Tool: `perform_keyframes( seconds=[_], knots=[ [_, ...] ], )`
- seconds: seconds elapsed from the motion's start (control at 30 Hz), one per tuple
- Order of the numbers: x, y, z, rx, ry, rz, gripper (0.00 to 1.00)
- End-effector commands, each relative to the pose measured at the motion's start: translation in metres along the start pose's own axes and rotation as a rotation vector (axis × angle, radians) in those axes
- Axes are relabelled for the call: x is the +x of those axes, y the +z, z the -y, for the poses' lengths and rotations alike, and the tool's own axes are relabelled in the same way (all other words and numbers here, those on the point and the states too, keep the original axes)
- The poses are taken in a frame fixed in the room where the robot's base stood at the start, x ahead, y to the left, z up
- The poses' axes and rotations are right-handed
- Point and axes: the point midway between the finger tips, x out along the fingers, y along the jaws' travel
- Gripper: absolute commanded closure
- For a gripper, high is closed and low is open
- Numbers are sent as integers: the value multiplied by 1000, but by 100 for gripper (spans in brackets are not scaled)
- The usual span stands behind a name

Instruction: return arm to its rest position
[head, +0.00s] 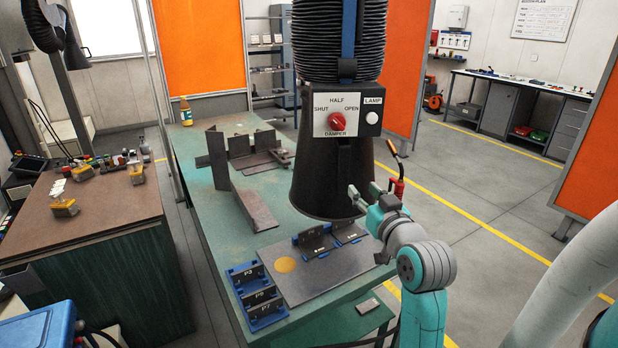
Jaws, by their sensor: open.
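My gripper (366,197) is at the end of my grey and teal arm, above the right edge of the green welding table (190,150). Its two fingers are apart with nothing visible between them. It is in front of the lower rim of the black fume hood (330,178), and I cannot tell whether they touch. The red damper knob (337,121) on the hood's panel is above and left of the gripper, with a white lamp button (372,118) beside it.
On the table, a grey plate (350,262) carries dark blocks, and a blue rack (258,290) stands at its left. Welded steel pieces (245,200) lie farther back. A torch with a red part (397,188) is close right of the gripper. Open floor (480,190) lies right.

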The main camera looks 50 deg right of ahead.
Motion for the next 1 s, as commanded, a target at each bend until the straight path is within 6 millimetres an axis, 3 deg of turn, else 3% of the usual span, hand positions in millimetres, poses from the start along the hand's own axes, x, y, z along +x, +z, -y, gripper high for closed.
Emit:
perform_keyframes(
  seconds=[0.23,0.37,0.67,1.0],
  knots=[
    [0,1,1,1,-1,1,59],
    [-2,14,11,11,-13,10,59],
    [-32,96,79,56,-95,62,59],
    [-105,181,147,67,-199,127,59]
  ],
)
